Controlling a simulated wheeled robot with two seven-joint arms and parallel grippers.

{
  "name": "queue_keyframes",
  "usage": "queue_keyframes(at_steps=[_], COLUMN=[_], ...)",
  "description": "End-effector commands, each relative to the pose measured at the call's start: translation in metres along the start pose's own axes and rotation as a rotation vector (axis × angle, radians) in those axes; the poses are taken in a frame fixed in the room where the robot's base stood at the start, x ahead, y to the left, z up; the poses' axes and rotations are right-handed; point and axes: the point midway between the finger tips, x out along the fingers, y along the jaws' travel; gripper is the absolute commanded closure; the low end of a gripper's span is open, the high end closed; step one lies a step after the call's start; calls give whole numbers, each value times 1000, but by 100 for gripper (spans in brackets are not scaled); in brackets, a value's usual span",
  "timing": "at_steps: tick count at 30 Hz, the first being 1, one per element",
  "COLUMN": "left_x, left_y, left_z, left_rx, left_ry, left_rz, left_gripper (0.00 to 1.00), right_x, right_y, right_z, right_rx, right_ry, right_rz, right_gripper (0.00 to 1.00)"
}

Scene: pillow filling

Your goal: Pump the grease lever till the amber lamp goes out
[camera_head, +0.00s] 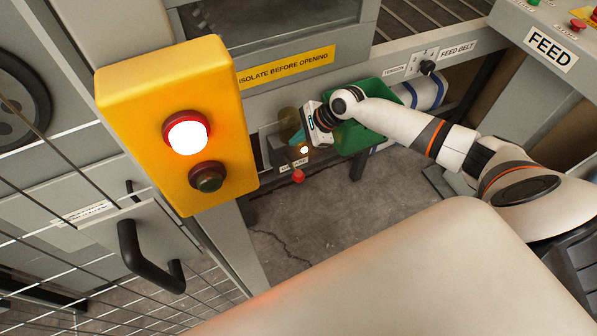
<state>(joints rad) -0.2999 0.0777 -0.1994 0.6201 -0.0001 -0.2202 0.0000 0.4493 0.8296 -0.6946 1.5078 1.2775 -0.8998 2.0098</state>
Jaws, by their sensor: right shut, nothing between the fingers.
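The grease unit (275,147) is a small grey box with a partly readable label on the machine's lower front. A small lamp (304,150) glows whitish-amber on it. A red ball knob (298,176), apparently the end of the grease lever, shows just below the label; the rest of the lever is hard to make out. My right gripper (297,138) is in front of the unit, just above the lamp and knob. It is shut and empty; its fingertips are small and partly hidden, so contact cannot be told. My left gripper is out of view.
A yellow box (222,110) with a brightly lit red-rimmed lamp (188,133) and a dark green button (207,177) stands close at left. A green bin (367,135) is behind my right forearm. A wire fence and black door handle (140,258) are lower left.

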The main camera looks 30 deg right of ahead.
Motion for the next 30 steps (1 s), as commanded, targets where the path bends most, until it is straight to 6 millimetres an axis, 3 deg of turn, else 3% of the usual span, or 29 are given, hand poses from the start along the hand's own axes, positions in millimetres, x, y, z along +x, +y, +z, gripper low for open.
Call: queue_keyframes(at_steps=[8,23,30], left_x=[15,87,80], left_y=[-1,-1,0], left_z=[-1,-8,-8], left_rx=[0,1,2], left_ry=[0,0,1], left_rz=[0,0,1], left_gripper=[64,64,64], right_x=[9,49,59], right_y=[-6,-34,-44], right_z=[7,36,43], right_rx=[-2,-3,0], right_ry=[-1,-2,1], right_rz=[-1,-1,-1], right_gripper=[100,100,100])
